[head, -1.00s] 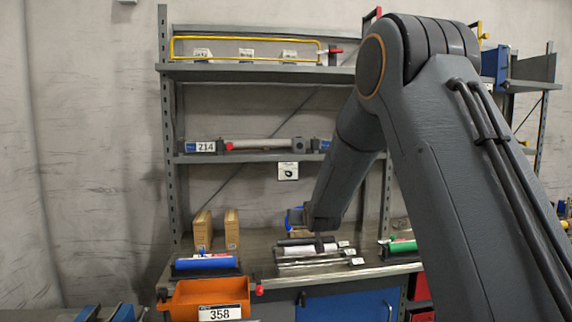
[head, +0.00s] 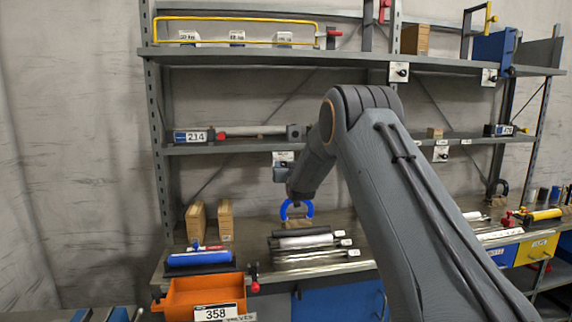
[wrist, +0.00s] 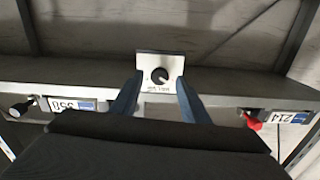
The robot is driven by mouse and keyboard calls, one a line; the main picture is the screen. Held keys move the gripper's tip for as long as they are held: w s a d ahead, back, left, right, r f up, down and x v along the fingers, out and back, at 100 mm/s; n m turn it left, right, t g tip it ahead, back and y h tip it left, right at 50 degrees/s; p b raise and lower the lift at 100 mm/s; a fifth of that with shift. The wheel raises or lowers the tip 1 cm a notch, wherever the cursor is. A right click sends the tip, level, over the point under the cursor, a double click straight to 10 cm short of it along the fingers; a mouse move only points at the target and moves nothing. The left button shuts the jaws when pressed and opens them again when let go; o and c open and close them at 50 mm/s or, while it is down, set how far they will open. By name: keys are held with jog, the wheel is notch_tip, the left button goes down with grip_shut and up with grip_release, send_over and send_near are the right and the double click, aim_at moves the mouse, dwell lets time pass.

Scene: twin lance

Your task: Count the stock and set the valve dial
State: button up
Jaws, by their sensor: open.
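A white plate with a round black dial (wrist: 159,74) is fixed to the front edge of the middle shelf. Its small markings are too blurred to read. In the head view this dial plate (head: 283,156) shows just above my gripper (head: 281,174). In the wrist view my gripper (wrist: 159,86) is open, its two blue-grey fingers at either side of the plate's lower part, with nothing held. I cannot tell whether they touch the plate. Stock in the head view includes two upright tan boxes (head: 196,224) and several dark and silver cylinders (head: 305,243) on the bench.
Similar dial plates sit at the upper shelf edge (head: 400,72) and further right. A cylinder unit (head: 250,132) beside a 214 label lies on the middle shelf. A blue arch (head: 297,206) stands on the bench. An orange bin (head: 205,292) marked 358 is in front.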

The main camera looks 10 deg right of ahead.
jog(key=shift+w, duration=0.45)
grip_shut()
